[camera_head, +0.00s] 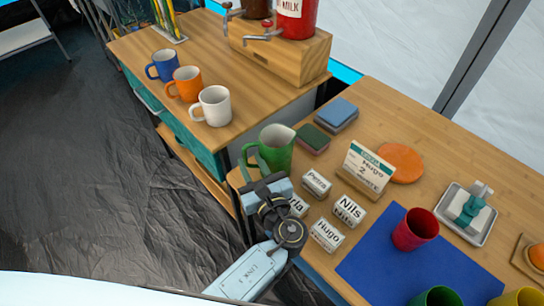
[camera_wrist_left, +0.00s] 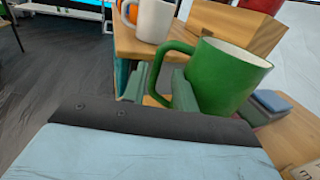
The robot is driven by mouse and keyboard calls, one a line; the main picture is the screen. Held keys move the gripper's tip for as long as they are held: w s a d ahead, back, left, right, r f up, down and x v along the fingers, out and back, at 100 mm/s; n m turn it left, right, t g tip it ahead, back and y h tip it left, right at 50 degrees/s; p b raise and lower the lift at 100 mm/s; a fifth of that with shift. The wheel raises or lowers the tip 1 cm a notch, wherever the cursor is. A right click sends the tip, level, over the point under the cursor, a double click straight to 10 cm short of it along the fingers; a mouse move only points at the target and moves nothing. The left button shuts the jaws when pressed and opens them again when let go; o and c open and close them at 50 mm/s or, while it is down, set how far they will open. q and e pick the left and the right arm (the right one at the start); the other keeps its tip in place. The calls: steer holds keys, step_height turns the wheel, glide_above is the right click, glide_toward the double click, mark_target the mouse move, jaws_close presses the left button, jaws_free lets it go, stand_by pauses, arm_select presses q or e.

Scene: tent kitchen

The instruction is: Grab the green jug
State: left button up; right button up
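The green jug (camera_head: 277,148) stands upright on the wooden counter, near its left edge. Its handle points left in the camera_head view. My left gripper (camera_head: 262,172) is right at the jug's near side, by the handle. In the left wrist view the jug (camera_wrist_left: 225,75) is large, and its handle shows between the two fingertips of my left gripper (camera_wrist_left: 160,88). The fingers are apart, one on each side of the handle; I cannot tell whether they touch it. My right gripper is not in view.
White name blocks (camera_head: 350,210) stand close to the right of my left gripper. Green (camera_head: 313,138) and blue (camera_head: 336,114) sponge-like blocks lie behind the jug. A white mug (camera_head: 212,106) stands on the adjoining counter. A red cup (camera_head: 415,230) stands on a blue mat (camera_head: 375,262).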

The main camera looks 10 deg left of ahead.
mark_target(246, 156)
arm_select(q)
steer(key=x, duration=0.4)
steer(key=shift+a, duration=0.15)
steer(key=shift+s, duration=0.15)
jaws_close()
